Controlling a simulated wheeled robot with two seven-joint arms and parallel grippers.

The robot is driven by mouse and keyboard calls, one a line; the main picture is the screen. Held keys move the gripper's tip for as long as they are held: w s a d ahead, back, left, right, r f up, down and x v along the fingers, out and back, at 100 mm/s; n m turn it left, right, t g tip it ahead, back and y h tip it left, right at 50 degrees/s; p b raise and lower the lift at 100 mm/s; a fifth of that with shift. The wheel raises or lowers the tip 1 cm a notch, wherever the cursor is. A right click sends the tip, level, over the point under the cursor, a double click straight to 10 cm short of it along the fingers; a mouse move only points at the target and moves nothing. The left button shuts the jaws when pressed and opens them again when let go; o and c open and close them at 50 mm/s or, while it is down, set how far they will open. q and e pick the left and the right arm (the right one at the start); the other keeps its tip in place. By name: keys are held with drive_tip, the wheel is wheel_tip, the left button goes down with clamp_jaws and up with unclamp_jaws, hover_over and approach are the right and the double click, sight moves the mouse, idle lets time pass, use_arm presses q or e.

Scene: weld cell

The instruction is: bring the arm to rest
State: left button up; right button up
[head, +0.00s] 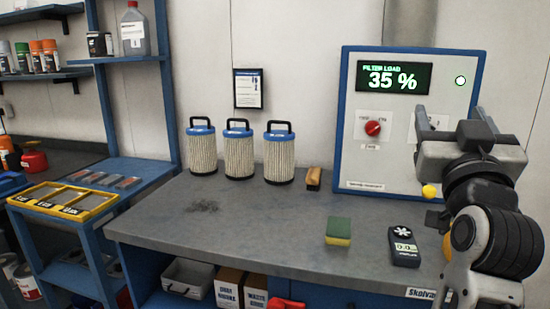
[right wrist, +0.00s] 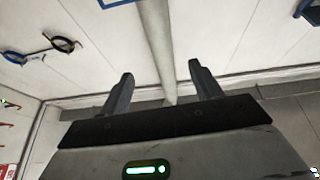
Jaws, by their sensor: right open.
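My right gripper (head: 450,122) is raised at the right of the head view, in front of the control panel's right side. Its two fingers point up and stand apart, with nothing between them. In the right wrist view the gripper (right wrist: 160,92) is open and empty, facing the pale wall and a vertical pipe (right wrist: 158,45). The right arm hides part of the panel's right edge and the bench's right end. My left gripper is not in view.
The grey bench (head: 270,225) holds three filter cartridges (head: 239,155), a brush (head: 314,178), a green-yellow sponge (head: 339,232) and a dark meter (head: 404,246). The panel (head: 410,150) reads 35 %, with a red knob (head: 373,128). The bench's middle is clear.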

drive_tip(key=s+d+r+n+t, duration=0.2)
drive_tip(key=d+r+n, duration=0.4)
drive_tip(key=d+n, duration=0.4)
drive_tip(key=w+a+f+n+g+y, duration=0.1)
drive_tip(key=w+a+f+g+y, duration=0.15)
drive_tip(key=f, duration=0.75)
drive_tip(key=w+a+f+n+g+y, duration=0.1)
drive_tip(key=w+f+y, duration=0.15)
drive_tip(key=f, duration=0.75)
wheel_tip(320, 180, down, 18)
drive_tip(key=s+a+g+y, duration=0.2)
drive_tip(key=s+a+g, duration=0.1)
drive_tip(key=g, duration=0.2)
drive_tip(key=s+a+f+m+g+y, duration=0.1)
drive_tip(key=s+a+f+g, duration=0.15)
drive_tip(key=s+f, duration=0.75)
drive_tip(key=s+a+f+m+g, duration=0.1)
drive_tip(key=s+f+g, duration=0.3)
drive_tip(key=s+f, duration=0.7)
drive_tip(key=w+a+m+t, duration=0.1)
drive_tip(key=w+a+m, duration=0.2)
drive_tip(key=a, duration=0.6)
drive_tip(key=shift+w+a+f+m+y, duration=0.15)
drive_tip(key=shift+a+f+m+y, duration=0.2)
drive_tip(key=shift+m, duration=0.55)
